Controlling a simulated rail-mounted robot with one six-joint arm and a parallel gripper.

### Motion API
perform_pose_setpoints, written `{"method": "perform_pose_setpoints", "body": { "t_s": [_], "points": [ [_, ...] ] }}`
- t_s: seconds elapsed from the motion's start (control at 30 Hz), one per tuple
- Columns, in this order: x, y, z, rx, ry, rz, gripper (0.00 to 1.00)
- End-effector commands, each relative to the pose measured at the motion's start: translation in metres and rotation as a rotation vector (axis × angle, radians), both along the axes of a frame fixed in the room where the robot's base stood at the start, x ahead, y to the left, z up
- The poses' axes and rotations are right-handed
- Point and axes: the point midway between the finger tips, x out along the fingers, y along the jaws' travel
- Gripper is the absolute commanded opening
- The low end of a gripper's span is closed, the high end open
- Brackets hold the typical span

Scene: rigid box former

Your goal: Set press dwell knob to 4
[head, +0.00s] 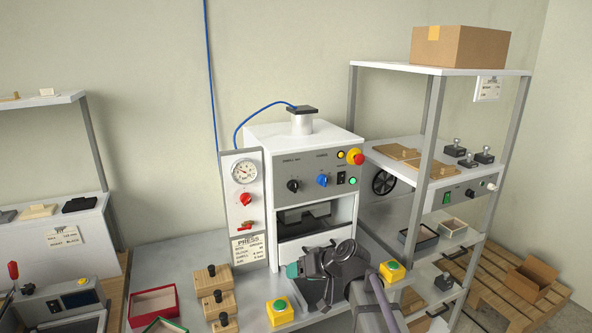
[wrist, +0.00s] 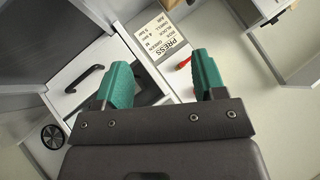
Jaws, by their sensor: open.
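The press (head: 265,205) is a white cabinet with a grey control panel. The black dwell knob (head: 293,186) sits at the panel's left, under small lettering; its setting is too small to read. A blue knob (head: 322,181) is to its right. My gripper (head: 297,268) is below the panel, in front of the press's lower part, apart from the dwell knob. In the wrist view my gripper (wrist: 163,82) has its two teal fingers spread with nothing between them. The PRESS card (wrist: 165,42) shows beyond them; it also hangs on the press front (head: 248,249).
A red-and-yellow stop button (head: 355,157) and green button (head: 352,181) are at the panel's right. A gauge column (head: 241,195) stands left of the press. Wooden blocks with black knobs (head: 214,280) and yellow button boxes (head: 280,311) (head: 392,271) are on the bench.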

Motion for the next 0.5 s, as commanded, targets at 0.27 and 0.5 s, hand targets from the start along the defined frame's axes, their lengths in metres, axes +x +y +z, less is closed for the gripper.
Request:
{"method": "perform_pose_setpoints", "body": {
  "t_s": [0.27, 0.5],
  "points": [
    [0.142, -0.035, 0.128, 0.145, -0.757, -0.319, 0.64],
    [0.145, -0.043, 0.130, 0.037, -0.833, -0.327, 0.64]
  ]
}}
